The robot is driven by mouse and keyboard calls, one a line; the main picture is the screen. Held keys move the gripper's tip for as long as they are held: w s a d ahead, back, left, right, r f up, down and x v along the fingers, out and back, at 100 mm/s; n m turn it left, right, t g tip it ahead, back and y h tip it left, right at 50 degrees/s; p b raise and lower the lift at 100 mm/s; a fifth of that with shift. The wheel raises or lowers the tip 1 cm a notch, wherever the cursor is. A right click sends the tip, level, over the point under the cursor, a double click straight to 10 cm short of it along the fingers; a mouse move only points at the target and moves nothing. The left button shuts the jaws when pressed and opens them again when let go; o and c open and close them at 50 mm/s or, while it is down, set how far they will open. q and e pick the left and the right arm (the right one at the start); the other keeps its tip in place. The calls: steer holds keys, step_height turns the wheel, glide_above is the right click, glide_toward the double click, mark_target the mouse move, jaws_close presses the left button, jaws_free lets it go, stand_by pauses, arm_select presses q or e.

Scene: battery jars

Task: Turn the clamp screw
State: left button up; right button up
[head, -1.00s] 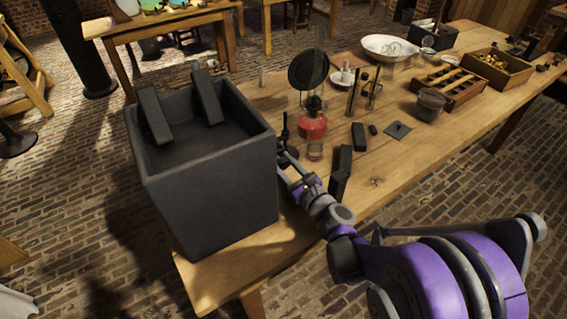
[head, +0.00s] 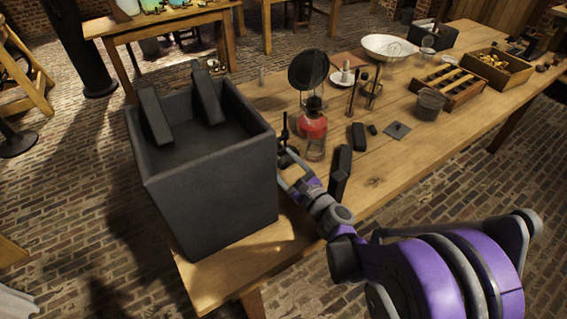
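A large dark grey square jar (head: 215,185) stands at the near left end of the wooden table, with two black slabs (head: 155,115) sticking up from its top. A small black upright piece (head: 284,132), which looks like the clamp screw, shows just right of the jar's right corner; its lower part is hard to make out. My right gripper (head: 284,167) is beside the jar's right wall, just below that black piece. Its fingers look spread, with nothing seen between them; I cannot tell whether they touch anything. My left gripper is not in view.
A red lamp (head: 312,128) with a round dark disc stands close behind my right gripper. Black blocks (head: 341,170) are to its right. Farther back are a white bowl (head: 388,46), a dark pot (head: 430,104) and wooden trays (head: 497,72).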

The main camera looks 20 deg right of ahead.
steer(key=s, duration=0.3)
steer(key=s+d, duration=0.1)
steer(key=s, duration=0.6)
steer(key=shift+s+d, duration=0.25)
steer(key=shift+s, duration=0.15)
